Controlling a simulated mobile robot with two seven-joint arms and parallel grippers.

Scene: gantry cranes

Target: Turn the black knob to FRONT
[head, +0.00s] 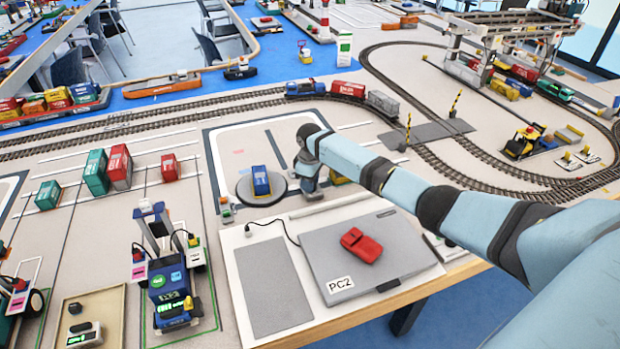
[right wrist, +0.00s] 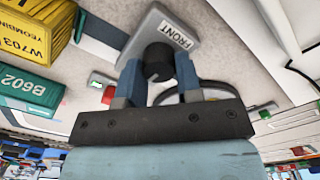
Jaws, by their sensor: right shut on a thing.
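The black knob (right wrist: 157,60) sits on a small grey housing (right wrist: 150,24) in the right wrist view. A white label reading FRONT (right wrist: 176,35) is on the housing beside it. My right gripper (right wrist: 158,76) has its two blue-grey fingers on either side of the knob and is shut on it. Which way the knob points cannot be told. In the head view my right gripper (head: 308,180) reaches down beside the round grey turntable (head: 245,190), and my arm and gripper hide the knob. My left gripper is not in view.
A blue container (head: 261,180) rests on the turntable. A laptop-like grey panel labelled PC2 (head: 315,260) with a red object (head: 361,245) lies in front. Yellow (right wrist: 30,35) and teal (right wrist: 30,92) containers are near the gripper. Rail tracks (head: 230,108) run behind.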

